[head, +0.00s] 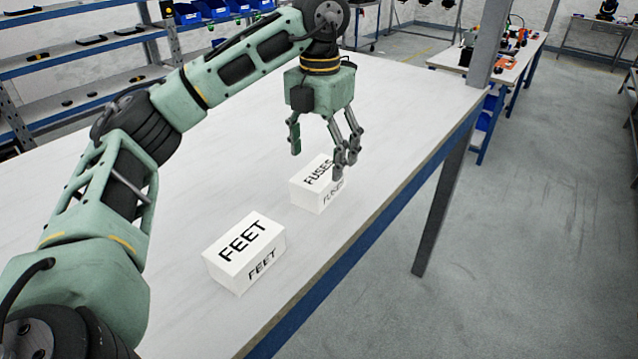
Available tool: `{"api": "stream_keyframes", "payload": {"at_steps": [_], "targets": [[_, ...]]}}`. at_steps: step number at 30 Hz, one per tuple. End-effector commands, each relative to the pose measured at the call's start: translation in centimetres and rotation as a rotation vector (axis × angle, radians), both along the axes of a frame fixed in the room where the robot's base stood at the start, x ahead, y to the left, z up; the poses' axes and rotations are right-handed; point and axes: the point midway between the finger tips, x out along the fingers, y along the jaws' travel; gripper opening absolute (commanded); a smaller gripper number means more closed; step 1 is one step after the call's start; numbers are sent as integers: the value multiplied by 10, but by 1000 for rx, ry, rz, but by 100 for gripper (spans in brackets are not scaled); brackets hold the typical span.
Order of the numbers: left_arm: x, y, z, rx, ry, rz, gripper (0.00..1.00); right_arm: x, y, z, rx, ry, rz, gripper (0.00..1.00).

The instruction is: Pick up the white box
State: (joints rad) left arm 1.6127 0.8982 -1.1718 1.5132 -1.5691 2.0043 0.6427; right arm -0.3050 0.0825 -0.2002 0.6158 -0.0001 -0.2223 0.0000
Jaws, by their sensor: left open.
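Two white boxes stand on the table in the head view. The white box marked FEET (243,251) is nearer, at the lower middle. The white box marked FUSES (311,193) is farther back and to its right. My left gripper (318,163) is open, with its fingers pointing down over the FUSES box. One finger hangs to the left of that box, and the others overlap its right side in the picture. I cannot tell whether they touch it. Nothing is held. My right gripper is not in view.
The pale table (200,205) has a blue edge along its right side, close to both boxes. Its surface left of the boxes is mostly clear, beneath my left arm. Shelves (85,50) with blue bins (187,13) stand behind. A cluttered workbench (500,62) is at the back right.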

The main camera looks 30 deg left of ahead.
Motion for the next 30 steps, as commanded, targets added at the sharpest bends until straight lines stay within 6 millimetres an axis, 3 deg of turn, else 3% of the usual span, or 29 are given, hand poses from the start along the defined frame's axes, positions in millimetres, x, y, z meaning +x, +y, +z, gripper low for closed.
{"api": "stream_keyframes", "payload": {"at_steps": [15, 23, 30], "targets": [[-2, -1, -60, 0, 1, 0, 75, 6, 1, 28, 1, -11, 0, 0], [-2, -2, -65, -1, -1, 0, 75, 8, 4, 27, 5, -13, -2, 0], [-2, -2, -64, -1, -1, 0, 54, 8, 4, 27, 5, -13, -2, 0]]}}
